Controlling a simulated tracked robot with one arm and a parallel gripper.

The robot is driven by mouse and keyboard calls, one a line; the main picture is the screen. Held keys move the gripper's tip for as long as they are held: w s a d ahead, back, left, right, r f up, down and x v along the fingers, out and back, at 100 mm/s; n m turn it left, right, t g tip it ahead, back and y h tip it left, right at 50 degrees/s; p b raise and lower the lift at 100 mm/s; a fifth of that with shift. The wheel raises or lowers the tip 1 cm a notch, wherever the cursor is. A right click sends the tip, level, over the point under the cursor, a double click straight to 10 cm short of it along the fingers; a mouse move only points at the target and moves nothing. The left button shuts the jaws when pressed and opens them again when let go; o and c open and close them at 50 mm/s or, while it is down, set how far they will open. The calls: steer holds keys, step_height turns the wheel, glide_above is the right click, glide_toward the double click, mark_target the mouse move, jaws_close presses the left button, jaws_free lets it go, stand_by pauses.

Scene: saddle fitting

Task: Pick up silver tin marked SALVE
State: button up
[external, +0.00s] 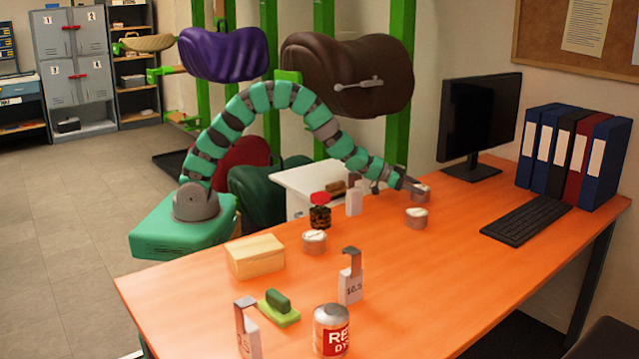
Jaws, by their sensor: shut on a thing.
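Three small silver tins are on the orange desk, and the lettering on them is too small to read. My gripper (412,187) reaches over the desk from the left and is shut on the rear tin (422,194), partly covering it. I cannot tell whether this tin touches the desk or is slightly raised. A second silver tin (416,217) stands just in front of it. A third silver tin (314,241) stands further left, near a dark jar with a red top (320,212).
The orange desk (440,285) has a wide clear area at front right. A keyboard (525,220), monitor (480,120) and binders (570,155) stand right. A wooden box (254,257), a green brush (279,306), hooked tags and a red-labelled can (332,330) stand left and front.

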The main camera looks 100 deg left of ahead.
steer(key=shift+r, duration=0.6)
step_height(320, 180, up, 3)
steer(key=shift+f+p, duration=0.1)
steer(key=shift+p, duration=0.6)
steer(key=s+d+r+p, duration=0.1)
steer(key=s+d+p, duration=0.1)
steer(key=s, duration=1.3)
steer(key=shift+s+d, duration=0.35)
steer(key=shift+d, duration=0.15)
